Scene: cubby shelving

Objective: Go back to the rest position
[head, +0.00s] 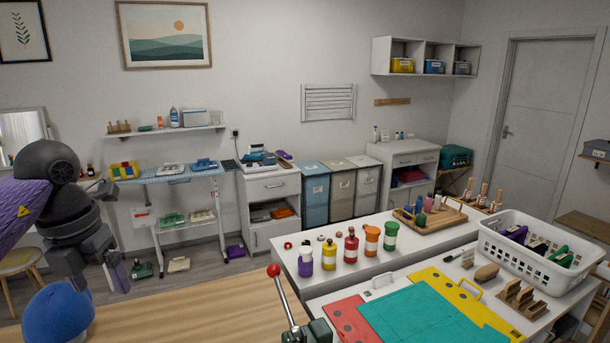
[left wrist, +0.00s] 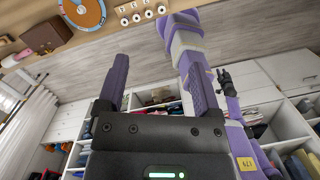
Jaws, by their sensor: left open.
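My left gripper (head: 117,276) hangs at the left of the head view, below my dark wrist and purple arm, with its fingers pointing down. It is over the left part of the wooden table top, near a blue rounded thing (head: 60,310). In the left wrist view my left gripper (left wrist: 157,85) shows two purple fingers wide apart with nothing between them. Purple and grey links of my own body show behind them.
A wooden table top (head: 190,310) fills the lower left, mostly bare. A red-knobbed lever (head: 275,271) rises at its right edge. Beyond are several coloured bottles, a teal mat (head: 425,310) and a white basket (head: 500,252). In the left wrist view, shelving (left wrist: 285,75) with folded items stands behind.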

